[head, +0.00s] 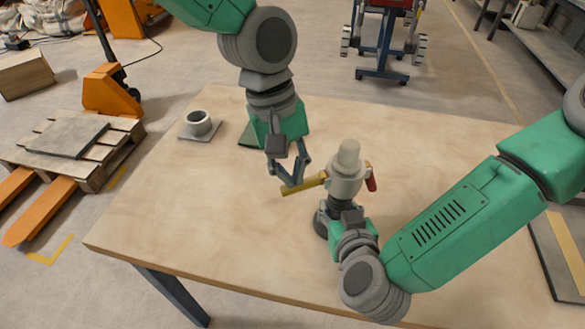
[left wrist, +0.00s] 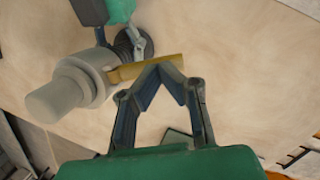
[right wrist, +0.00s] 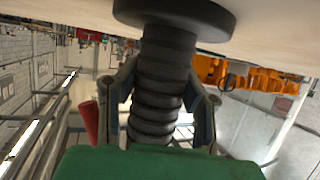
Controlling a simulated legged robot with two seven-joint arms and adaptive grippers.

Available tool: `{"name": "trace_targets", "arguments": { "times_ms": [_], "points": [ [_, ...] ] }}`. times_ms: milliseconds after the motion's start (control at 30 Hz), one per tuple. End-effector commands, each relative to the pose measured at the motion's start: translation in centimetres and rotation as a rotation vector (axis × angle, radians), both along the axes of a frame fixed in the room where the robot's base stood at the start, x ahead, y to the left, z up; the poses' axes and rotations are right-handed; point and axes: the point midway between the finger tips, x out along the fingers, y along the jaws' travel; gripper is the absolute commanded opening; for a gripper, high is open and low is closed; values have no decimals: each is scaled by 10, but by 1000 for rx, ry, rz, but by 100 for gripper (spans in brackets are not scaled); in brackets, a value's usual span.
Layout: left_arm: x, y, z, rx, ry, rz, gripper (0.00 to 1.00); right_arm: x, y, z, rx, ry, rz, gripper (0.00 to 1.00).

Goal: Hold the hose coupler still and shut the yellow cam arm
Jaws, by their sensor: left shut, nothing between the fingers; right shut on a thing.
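The hose coupler (head: 345,180) is a pale grey fitting standing upright on a black ribbed stem (right wrist: 160,85) with a round dark base (head: 321,224). Its yellow cam arm (head: 303,184) sticks out to the left, roughly level. Its red cam arm (head: 371,180) hangs down close to the other side. My left gripper (head: 289,184) is shut and empty, its tips at the yellow arm. In the left wrist view, the tips (left wrist: 164,67) overlap the yellow arm (left wrist: 135,70); contact is unclear. My right gripper (right wrist: 160,100) is shut around the ribbed stem below the coupler.
A small grey ring-shaped cup on a square plate (head: 198,124) sits at the table's far left. A dark green flat piece (head: 247,136) lies partly hidden behind my left gripper. The wooden table (head: 190,220) is bare at left and front. A pallet with an orange jack (head: 108,92) stands beyond.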

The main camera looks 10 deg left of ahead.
Motion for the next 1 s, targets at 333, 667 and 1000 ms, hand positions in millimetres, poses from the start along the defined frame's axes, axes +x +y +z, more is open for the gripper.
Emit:
{"name": "trace_targets", "arguments": {
  "times_ms": [333,667,1000],
  "points": [
    [-3,4,-10,-142,-78,3,0,0,0,0,0,-1,-1,0],
    [-4,5,-29,-414,-227,9,0,0,0,0,0,-1,0,0],
    [-3,0,-47,-677,-377,11,0,0,1,0,1,-1,1,0]
  ]
}}
